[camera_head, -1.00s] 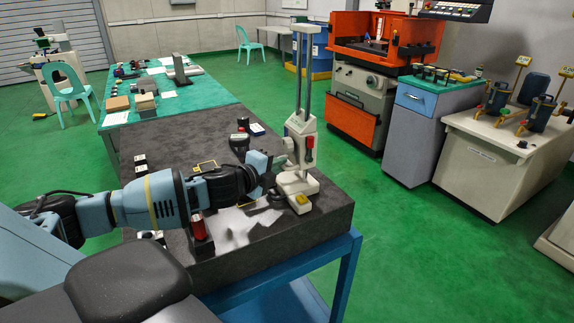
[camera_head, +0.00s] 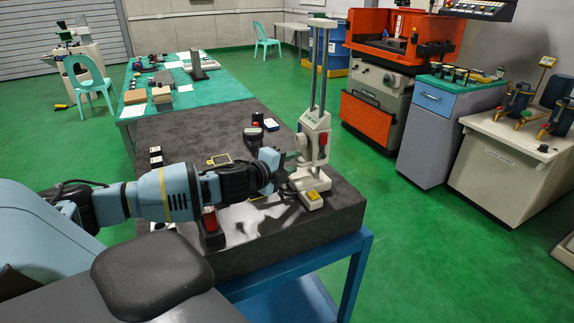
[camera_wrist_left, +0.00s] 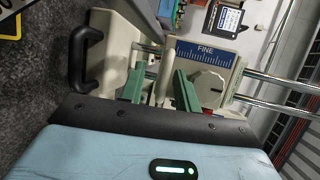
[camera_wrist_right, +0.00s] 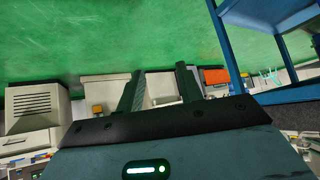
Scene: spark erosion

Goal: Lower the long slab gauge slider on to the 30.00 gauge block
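The cream slider (camera_head: 315,135) of the height gauge, with a red part on its side, sits low on two upright columns above its cream base (camera_head: 311,180). In the left wrist view the slider's blue FINE scale (camera_wrist_left: 207,53) and round knob (camera_wrist_left: 207,87) are close in front. My left gripper (camera_head: 286,159) is beside the slider's left side. Its green fingers (camera_wrist_left: 158,78) are apart there, with cream parts seen between and behind them; contact cannot be told. I cannot make out the 30.00 gauge block. My right gripper (camera_wrist_right: 160,70) is open and empty.
The gauge stands near the right edge of a dark granite plate (camera_head: 190,125) on a blue stand (camera_head: 345,275). A red cylinder (camera_head: 210,220), a yellow-edged item (camera_head: 218,159) and small dark items lie near my left arm.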

